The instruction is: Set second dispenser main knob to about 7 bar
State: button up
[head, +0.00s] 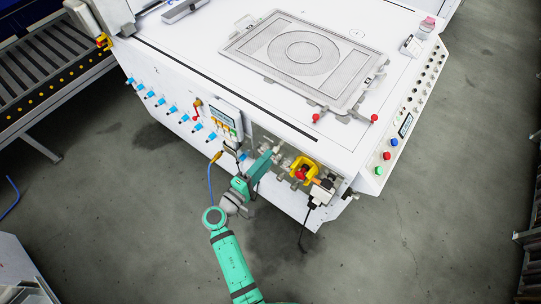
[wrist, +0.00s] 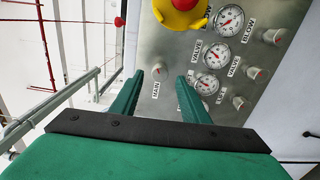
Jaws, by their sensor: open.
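In the wrist view a small grey round knob (wrist: 158,68) sits on a metal panel (wrist: 150,40) beside the label MAIN. My gripper (wrist: 160,76) is open, its two green fingers pointing at the panel. The knob shows between the fingertips with a gap on both sides; I cannot tell how far the tips are from the panel. Several white round gauges, such as one at the top (wrist: 230,20), stand right of it; their needle readings are too small to tell. In the head view my gripper (head: 272,157) is at the machine's front, hiding part of the panel.
A yellow and red emergency stop (wrist: 182,10) juts out near the knob; it also shows in the head view (head: 303,170). More grey knobs (wrist: 253,72) line the panel's right side. A blue hose (head: 211,185) hangs left of my arm. The floor (head: 400,240) to the right is clear.

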jog(key=v, duration=0.7)
dwell(0.4)
jog(key=s+d+f+g+y, duration=0.3)
jog(key=s+f+y, duration=0.4)
jog(key=s+f, duration=0.5)
jog(key=s+r+m+y, duration=0.3)
jog(key=s+m, duration=0.1)
jog(key=s, duration=0.5)
jog(key=s+d+r+m+t, duration=0.1)
jog(key=s+r+m+t, duration=0.1)
jog(key=r, duration=0.6)
jog(key=s+d+r+m+t, duration=0.1)
jog(key=s+d+r+m, duration=0.1)
jog(key=s+r+m, duration=0.3)
notch_tip(320, 180, up, 4)
jog(key=shift+s+d+r+t+y, duration=0.2)
jog(key=shift+s+t+y, duration=0.1)
jog(key=shift+s+t, duration=0.15)
jog(key=shift+c, duration=0.2)
